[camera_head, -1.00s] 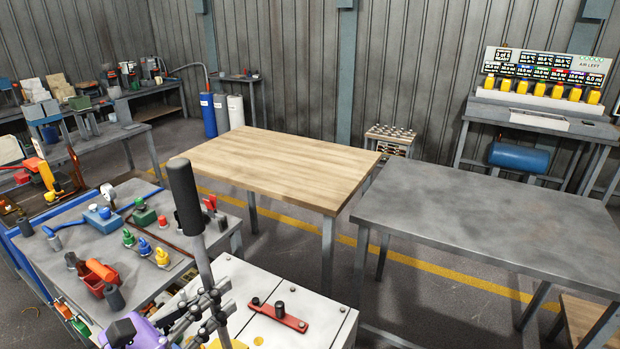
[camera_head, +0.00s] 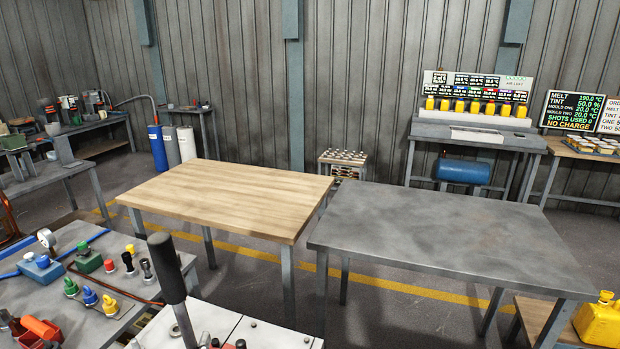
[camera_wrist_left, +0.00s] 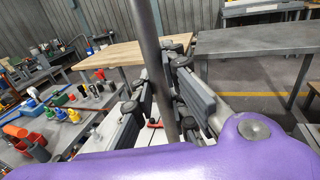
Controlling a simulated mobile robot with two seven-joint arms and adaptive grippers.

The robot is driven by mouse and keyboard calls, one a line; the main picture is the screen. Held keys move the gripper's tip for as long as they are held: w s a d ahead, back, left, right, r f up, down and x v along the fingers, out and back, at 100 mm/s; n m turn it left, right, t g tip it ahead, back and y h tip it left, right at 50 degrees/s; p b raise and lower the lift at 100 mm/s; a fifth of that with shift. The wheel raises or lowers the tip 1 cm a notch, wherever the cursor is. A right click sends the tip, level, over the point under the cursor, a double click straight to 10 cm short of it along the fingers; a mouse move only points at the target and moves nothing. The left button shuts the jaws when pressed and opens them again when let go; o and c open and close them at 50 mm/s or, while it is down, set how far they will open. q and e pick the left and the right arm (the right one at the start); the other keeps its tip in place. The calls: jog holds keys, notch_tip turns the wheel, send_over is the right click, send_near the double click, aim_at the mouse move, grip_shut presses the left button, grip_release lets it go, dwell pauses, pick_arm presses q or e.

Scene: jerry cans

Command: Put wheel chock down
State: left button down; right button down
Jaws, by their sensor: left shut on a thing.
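I cannot make out a wheel chock in either view. My left gripper (camera_wrist_left: 168,105) fills the middle of the left wrist view, its dark padded fingers on both sides of a grey metal rod (camera_wrist_left: 150,35). It is shut on this rod. In the head view the same lever rod (camera_head: 184,322), with a black handle (camera_head: 167,268), rises from the bottom edge in front of a white machine top (camera_head: 255,335). Only dark bits at the bottom edge there may be my gripper. My right gripper is not in view.
A bare wooden table (camera_head: 225,190) and a bare grey metal table (camera_head: 440,235) stand ahead. A cluttered grey bench (camera_head: 100,325) with coloured fittings is at left. A yellow jerry can (camera_head: 600,322) stands at lower right. A filling rack (camera_head: 475,105) is at the back.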

pick_arm(q)
jog(key=shift+d+f+n+y, duration=0.3)
jog(key=shift+d, duration=0.45)
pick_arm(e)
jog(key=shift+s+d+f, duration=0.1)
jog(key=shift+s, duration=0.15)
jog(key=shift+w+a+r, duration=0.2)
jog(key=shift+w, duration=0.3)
pick_arm(q)
jog(key=shift+w, duration=0.1)
